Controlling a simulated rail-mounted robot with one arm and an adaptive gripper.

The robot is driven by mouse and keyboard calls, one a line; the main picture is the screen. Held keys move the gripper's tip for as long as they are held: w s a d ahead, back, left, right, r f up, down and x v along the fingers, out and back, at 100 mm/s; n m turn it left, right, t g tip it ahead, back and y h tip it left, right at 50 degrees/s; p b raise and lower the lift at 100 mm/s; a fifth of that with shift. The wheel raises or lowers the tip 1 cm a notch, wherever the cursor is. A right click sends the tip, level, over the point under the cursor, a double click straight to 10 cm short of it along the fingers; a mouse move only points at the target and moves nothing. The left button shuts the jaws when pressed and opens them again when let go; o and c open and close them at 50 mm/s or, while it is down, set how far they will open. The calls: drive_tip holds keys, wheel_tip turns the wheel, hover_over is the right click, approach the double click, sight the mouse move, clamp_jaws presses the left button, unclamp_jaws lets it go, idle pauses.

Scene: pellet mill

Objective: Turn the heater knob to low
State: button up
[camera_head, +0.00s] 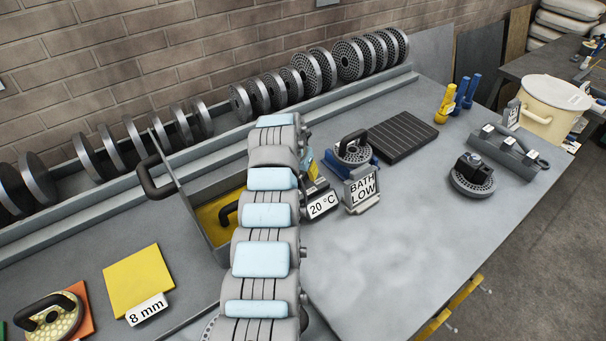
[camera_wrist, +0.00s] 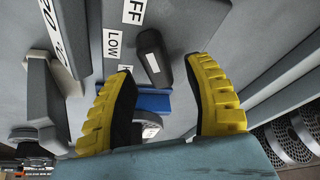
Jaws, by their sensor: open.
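In the wrist view the black heater knob (camera_wrist: 153,57) sits on a grey panel between my gripper's yellow fingers. The white LOW label (camera_wrist: 113,43) is beside it, with an OFF label (camera_wrist: 133,10) above and another label partly hidden by a finger. The knob lies tilted in the picture; I cannot tell which label it points to. My gripper (camera_wrist: 160,68) is open, with one finger on each side of the knob and gaps visible. In the head view my arm hides the gripper and knob. A 20 °C sign (camera_head: 322,204) shows beside the arm.
A BATH LOW sign (camera_head: 363,188) stands right of the arm, near a handled die (camera_head: 354,151) on blue. A grey tub (camera_head: 205,228) with a yellow interior is left of the arm. The bench front (camera_head: 390,265) is clear.

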drive_tip(key=shift+x, duration=0.85)
drive_tip(key=shift+f, duration=0.1)
clamp_jaws()
